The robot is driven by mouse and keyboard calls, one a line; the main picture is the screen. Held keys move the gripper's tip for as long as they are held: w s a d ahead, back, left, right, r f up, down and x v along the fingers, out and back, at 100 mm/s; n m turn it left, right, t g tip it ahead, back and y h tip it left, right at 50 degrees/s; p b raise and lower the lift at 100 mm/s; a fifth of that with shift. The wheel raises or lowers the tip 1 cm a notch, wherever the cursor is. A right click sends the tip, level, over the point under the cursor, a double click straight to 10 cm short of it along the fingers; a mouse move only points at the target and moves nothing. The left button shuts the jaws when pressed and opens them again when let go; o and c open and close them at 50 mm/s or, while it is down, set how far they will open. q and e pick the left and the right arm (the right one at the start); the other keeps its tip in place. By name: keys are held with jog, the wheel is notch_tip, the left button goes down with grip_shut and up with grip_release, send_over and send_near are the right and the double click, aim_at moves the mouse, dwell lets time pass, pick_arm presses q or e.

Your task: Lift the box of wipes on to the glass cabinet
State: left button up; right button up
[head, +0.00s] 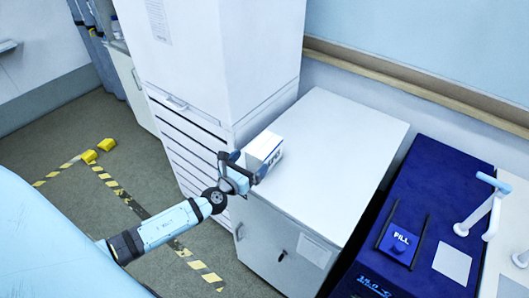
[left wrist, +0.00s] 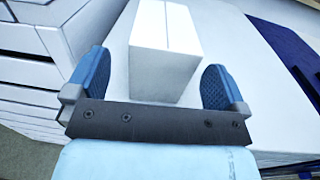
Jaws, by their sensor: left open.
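The white box of wipes (head: 262,146) has dark lettering on its near side. It appears to rest upright on the top of a low white cabinet (head: 345,135), near its left edge beside a tall white unit. My left gripper (head: 246,171) is open at the near side of the box. In the left wrist view, the box (left wrist: 165,50) lies between and beyond the blue finger pads of the gripper (left wrist: 157,78), with a gap visible on both sides. I cannot read which cabinet the label names. My right gripper is not in view.
The tall white unit (head: 215,60) rises close behind and left of the box. The cabinet top right of the box is clear. Yellow-black tape (head: 120,190) marks the floor at left.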

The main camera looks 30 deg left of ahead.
aim_at(260, 153)
pick_arm(q)
jog(key=w, duration=0.4)
jog(key=w+p, duration=0.1)
jog(key=shift+w+d, duration=0.25)
jog(key=shift+w, duration=0.15)
jog(key=shift+s, duration=0.1)
jog(key=shift+c, duration=0.2)
jog(key=c, duration=0.9)
